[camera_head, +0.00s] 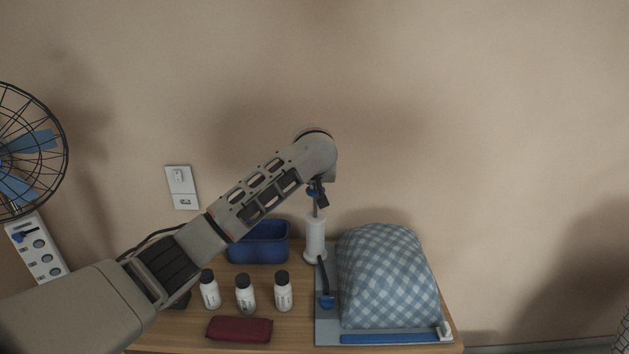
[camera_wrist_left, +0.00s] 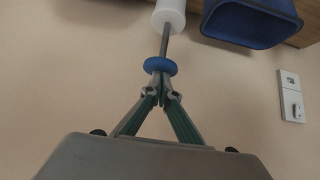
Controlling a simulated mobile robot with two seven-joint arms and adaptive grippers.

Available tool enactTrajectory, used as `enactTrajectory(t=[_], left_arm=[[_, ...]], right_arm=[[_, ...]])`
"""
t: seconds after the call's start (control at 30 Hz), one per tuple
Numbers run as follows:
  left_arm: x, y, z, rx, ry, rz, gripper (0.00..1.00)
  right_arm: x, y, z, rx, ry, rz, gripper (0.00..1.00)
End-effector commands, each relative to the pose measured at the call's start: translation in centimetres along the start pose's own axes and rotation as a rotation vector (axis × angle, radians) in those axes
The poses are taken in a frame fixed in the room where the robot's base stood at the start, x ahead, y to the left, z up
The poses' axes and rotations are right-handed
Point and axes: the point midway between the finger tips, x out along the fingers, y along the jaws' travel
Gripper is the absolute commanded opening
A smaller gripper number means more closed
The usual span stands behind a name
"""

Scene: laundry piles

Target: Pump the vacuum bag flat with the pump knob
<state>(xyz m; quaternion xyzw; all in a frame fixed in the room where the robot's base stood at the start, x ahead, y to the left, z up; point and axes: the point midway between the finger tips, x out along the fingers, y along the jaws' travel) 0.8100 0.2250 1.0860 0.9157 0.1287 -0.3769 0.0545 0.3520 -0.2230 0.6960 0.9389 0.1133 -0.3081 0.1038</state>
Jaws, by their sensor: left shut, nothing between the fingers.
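The vacuum bag (camera_head: 385,270) shows a puffed-up blue-and-white checked bulge at the right of the table. The white pump cylinder (camera_head: 315,238) stands upright left of it, its thin rod extended upward. The blue pump knob (camera_wrist_left: 160,65) tops the rod; in the head view it is partly hidden by my gripper. My left gripper (camera_wrist_left: 163,92) is shut and empty, its fingertips at the knob's top, touching or nearly so. It also shows in the head view (camera_head: 321,194), above the pump. A dark hose (camera_head: 324,275) runs to a blue fitting (camera_head: 326,301) on the bag.
A blue bin (camera_head: 259,243) stands left of the pump. A blue strip (camera_head: 390,338) crosses the bag's front edge. A fan (camera_head: 30,150) and power strip (camera_head: 38,248) are at far left.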

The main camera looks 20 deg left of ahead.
Motion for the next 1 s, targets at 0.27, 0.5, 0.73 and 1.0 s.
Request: enactTrajectory(t=[0.27, 0.5, 0.73, 1.0], left_arm=[[4.2, 0.0, 4.6, 0.0, -0.011, -0.001, 0.0], [5.1, -0.1, 5.4, 0.003, -0.009, -0.003, 0.0], [5.2, -0.1, 5.5, 0.004, -0.012, -0.004, 0.0], [5.0, -0.6, 4.2, 0.004, -0.01, -0.004, 0.0]], right_arm=[[0.0, -0.2, 0.1, 0.0, -0.002, -0.003, 0.26], [-0.1, -0.1, 0.2, -0.006, -0.003, -0.005, 0.26], [-0.1, 0.0, 0.3, -0.012, -0.004, -0.005, 0.26], [0.0, 0.0, 0.2, -0.009, -0.002, -0.004, 0.26]])
